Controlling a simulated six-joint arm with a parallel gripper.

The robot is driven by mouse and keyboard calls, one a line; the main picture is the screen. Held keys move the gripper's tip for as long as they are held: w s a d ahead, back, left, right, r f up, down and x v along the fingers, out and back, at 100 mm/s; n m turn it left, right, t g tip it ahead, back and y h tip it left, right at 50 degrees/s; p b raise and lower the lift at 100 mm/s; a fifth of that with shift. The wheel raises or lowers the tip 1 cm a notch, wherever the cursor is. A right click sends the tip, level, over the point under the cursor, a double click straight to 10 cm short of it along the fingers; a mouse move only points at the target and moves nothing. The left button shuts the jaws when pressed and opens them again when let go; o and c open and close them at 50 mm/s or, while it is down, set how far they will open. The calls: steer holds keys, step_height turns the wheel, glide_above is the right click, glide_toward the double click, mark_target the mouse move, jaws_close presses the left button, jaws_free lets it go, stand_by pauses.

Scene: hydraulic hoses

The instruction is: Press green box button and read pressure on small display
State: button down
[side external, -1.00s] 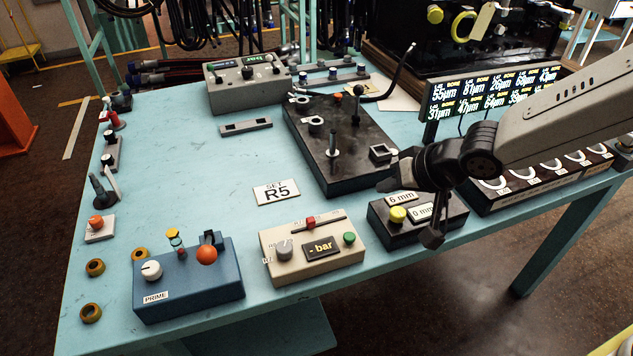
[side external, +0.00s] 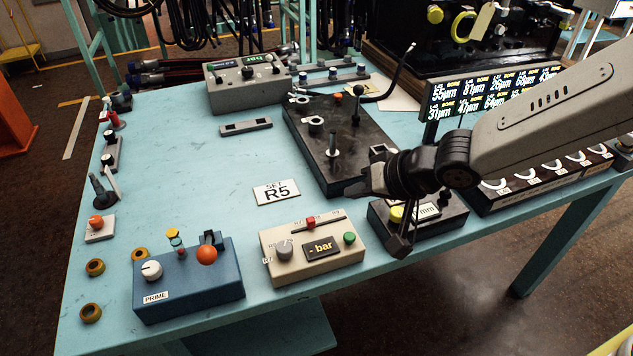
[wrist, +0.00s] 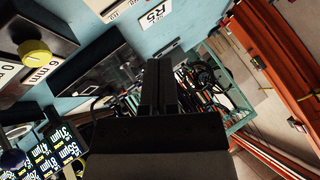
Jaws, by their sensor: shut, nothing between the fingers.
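A beige box (side external: 312,250) stands near the front edge of the table. It has a green button (side external: 349,238), a grey knob (side external: 284,250), a red slider (side external: 310,222) and a small dark display (side external: 321,246) reading "- bar". My gripper (side external: 366,182) is shut and empty, pointing left above the black box with the yellow button, right of and higher than the beige box. It is apart from the green button. In the wrist view my gripper (wrist: 158,66) is a dark bar pointing up the picture; the green button cannot be made out there.
The black box has a yellow button (wrist: 35,52). An R5 card (side external: 277,192) lies behind the beige box. A blue PRIME box (side external: 190,283) stands to its left. A black plate with posts (side external: 335,150) is behind. The table's left middle is mostly clear.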

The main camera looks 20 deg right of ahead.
mark_target(353, 239)
steer(key=shift+f, duration=4.15)
steer(key=shift+f, duration=0.95)
stand_by(0.3)
steer(key=shift+r, duration=0.9)
steer(key=shift+r, duration=0.15)
steer(key=shift+r, duration=2.4)
steer(key=shift+d, duration=0.15)
